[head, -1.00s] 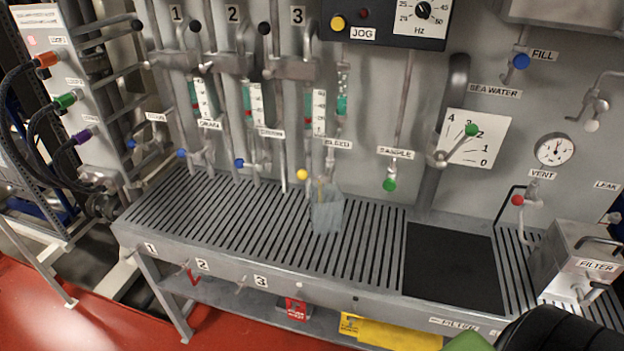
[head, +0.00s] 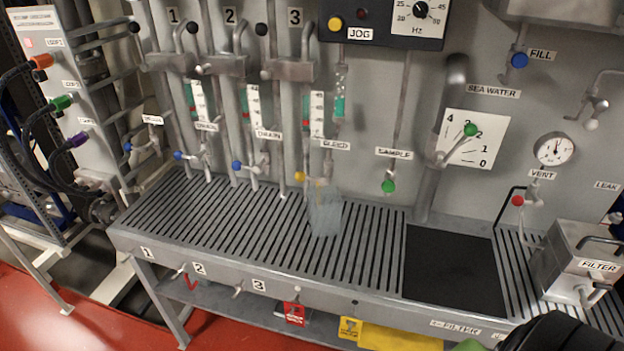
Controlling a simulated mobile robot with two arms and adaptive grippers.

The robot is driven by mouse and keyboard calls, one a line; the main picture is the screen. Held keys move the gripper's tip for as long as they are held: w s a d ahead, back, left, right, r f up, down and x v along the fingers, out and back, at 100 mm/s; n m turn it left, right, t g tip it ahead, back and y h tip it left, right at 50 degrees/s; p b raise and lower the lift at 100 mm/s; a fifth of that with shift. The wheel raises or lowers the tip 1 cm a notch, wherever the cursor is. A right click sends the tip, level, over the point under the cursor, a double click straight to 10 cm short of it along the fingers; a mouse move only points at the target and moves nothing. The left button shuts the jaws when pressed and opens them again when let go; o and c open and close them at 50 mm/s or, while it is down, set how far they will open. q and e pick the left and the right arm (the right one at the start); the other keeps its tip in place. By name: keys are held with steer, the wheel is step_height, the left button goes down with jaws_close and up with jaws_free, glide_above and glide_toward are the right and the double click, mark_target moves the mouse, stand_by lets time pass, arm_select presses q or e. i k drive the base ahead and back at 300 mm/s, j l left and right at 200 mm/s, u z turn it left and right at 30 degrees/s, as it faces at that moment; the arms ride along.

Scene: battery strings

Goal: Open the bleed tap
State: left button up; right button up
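The bleed tap is under the "BLEED" label (head: 335,146) on the grey panel in the head view. Its yellow knob (head: 299,176) sits to the left of the small pipe, low and close to the slatted bench. A clear, bluish jug (head: 325,215) stands on the slats just under and to the right of the knob, partly overlapping the pipe's lower end. Neither of my gripper's fingers show. A dark rounded part of my own body is at the bottom right corner, far from the tap.
Blue drain taps (head: 237,165) are left of the bleed tap, and a green sample knob (head: 388,186) is to its right. The slatted bench (head: 230,215) is mostly clear. A black mat (head: 455,268) and a filter box (head: 578,262) are at the right.

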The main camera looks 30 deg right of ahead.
mark_target(300, 177)
steer(key=i+j+z, duration=0.1)
steer(key=z, duration=0.25)
steer(key=j+z, duration=0.35)
steer(key=i+j+z, duration=0.1)
steer(key=z, duration=0.25)
